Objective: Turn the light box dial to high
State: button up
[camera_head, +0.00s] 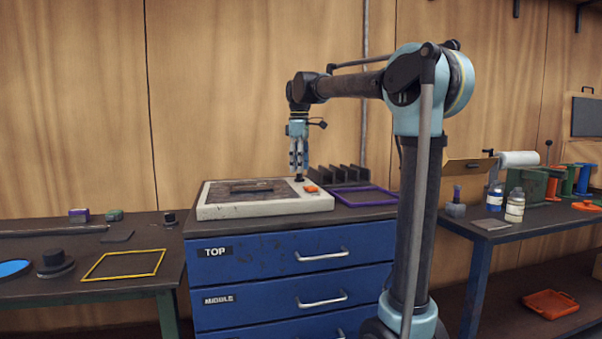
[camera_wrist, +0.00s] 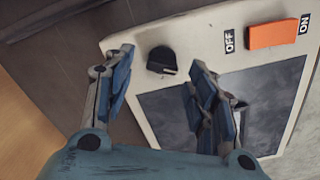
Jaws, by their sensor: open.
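The light box (camera_head: 262,209) is a flat white-framed box with a dark panel, lying on the blue drawer cabinet. Its black dial (camera_wrist: 162,60) shows in the wrist view near the box's corner, with a small pale mark at its lower edge. No dial labels are readable. An orange switch (camera_wrist: 272,34) sits between OFF and ON labels; it also shows in the head view (camera_head: 311,189). My gripper (camera_head: 299,175) points down over the dial's end of the box. In the wrist view its blue fingers (camera_wrist: 162,76) are apart, one on either side of the dial, with nothing held.
A purple-edged tray (camera_head: 364,197) and a dark slotted rack (camera_head: 338,174) stand right of and behind the box. The left bench holds a yellow frame (camera_head: 124,265) and a black round object (camera_head: 55,263). Bottles (camera_head: 515,205) stand on the right bench.

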jog(key=shift+f, duration=1.1)
jog(key=c, duration=1)
jog(key=shift+c, duration=0.2)
jog(key=shift+d, duration=0.1)
jog(key=shift+w+m, duration=0.1)
jog(key=shift+m, duration=1.5)
jog(key=m, duration=1)
jog(key=shift+m, duration=2.5)
